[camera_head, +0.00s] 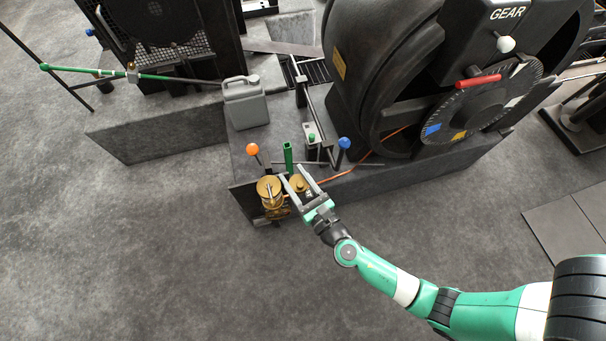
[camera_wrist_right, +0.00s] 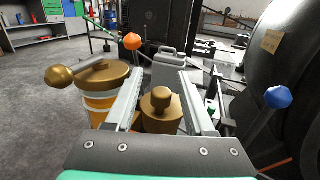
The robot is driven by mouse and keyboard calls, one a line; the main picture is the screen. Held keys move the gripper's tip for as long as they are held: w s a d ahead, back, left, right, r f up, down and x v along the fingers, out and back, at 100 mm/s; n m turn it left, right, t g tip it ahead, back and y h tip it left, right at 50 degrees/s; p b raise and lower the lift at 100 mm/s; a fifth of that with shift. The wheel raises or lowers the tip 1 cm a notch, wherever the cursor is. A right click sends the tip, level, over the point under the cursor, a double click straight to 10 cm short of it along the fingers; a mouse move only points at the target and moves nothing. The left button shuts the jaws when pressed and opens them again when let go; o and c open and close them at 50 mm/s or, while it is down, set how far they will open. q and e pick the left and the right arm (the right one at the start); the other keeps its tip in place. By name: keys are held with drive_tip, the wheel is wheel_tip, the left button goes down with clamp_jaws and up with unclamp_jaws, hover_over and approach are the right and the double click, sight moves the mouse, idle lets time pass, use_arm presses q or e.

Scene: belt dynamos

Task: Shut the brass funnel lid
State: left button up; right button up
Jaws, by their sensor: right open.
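Two brass fittings stand at the front corner of the grey base. The left one (camera_head: 268,187) has a round brass lid (camera_wrist_right: 88,78) with a ball-ended handle, over an amber-banded body (camera_wrist_right: 100,104). The right one is a smaller brass cap with a knob (camera_wrist_right: 161,104). I cannot tell for sure which is the funnel lid, or whether either is fully seated. My right gripper (camera_head: 292,173) is open, its fingers reaching over the smaller cap; in the wrist view this cap shows between the fingers (camera_wrist_right: 160,85), with no clear grip. My left gripper is out of view.
An orange-knobbed lever (camera_head: 252,149), a green post (camera_head: 288,158) and a blue-knobbed lever (camera_head: 344,143) stand close around the gripper. A grey jerrycan (camera_head: 245,103) sits behind. The big black machine (camera_head: 380,70) rises behind right. The floor in front is clear.

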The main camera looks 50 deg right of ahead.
drive_tip(key=p+v, duration=0.2)
drive_tip(key=v, duration=0.9)
